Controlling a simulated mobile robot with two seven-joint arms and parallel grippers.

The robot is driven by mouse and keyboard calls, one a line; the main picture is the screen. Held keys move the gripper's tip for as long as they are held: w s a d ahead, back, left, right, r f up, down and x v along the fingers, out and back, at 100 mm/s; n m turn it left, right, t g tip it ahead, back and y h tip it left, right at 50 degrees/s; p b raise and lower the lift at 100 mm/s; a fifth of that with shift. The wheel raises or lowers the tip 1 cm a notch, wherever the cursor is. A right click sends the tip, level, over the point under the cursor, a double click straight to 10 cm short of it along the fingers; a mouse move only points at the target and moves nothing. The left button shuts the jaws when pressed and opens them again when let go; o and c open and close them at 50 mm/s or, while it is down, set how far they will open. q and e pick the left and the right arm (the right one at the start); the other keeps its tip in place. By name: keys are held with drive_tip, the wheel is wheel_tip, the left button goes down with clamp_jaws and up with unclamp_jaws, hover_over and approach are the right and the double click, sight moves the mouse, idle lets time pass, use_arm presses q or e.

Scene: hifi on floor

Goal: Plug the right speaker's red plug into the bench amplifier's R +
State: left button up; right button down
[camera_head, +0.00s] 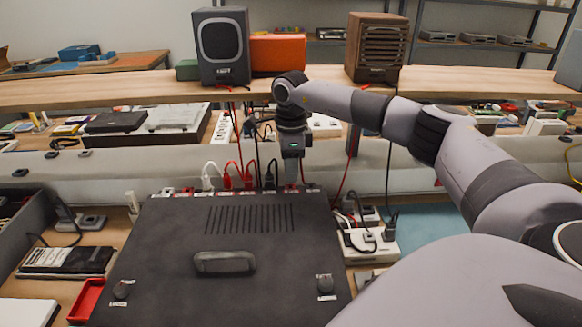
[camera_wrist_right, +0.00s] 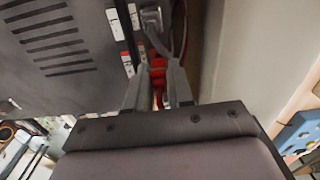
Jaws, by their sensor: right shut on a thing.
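The bench amplifier (camera_head: 170,235) is a dark box with a slotted top and a row of labelled sockets along its far edge. My right gripper (camera_head: 292,178) points down at the right end of that row. In the right wrist view my right gripper (camera_wrist_right: 158,95) is shut on a red plug (camera_wrist_right: 158,70), beside the amplifier's edge (camera_wrist_right: 60,60) and its red and white labels. The plug's tip is hidden, so I cannot tell whether it touches a socket. A brown speaker (camera_head: 377,47) stands on the shelf at right, a dark grey speaker (camera_head: 222,45) at left.
A white plug (camera_head: 208,178), red plugs (camera_head: 229,178) and a black plug (camera_head: 270,176) stand along the socket row, left of my gripper. Loose cables hang from the shelf (camera_head: 130,92) behind. A white power strip (camera_head: 368,243) lies right of the amplifier.

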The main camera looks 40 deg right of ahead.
drive_tip(key=shift+f, duration=1)
idle(3.3)
drive_tip(key=c, duration=0.9)
unclamp_jaws()
wheel_tip(320, 180, up, 7)
drive_tip(key=shift+w+b, duration=0.1)
drive_tip(key=shift+b, duration=0.4)
wheel_tip(320, 180, up, 5)
drive_tip(key=shift+r+p, duration=0.1)
drive_tip(key=shift+p, duration=0.4)
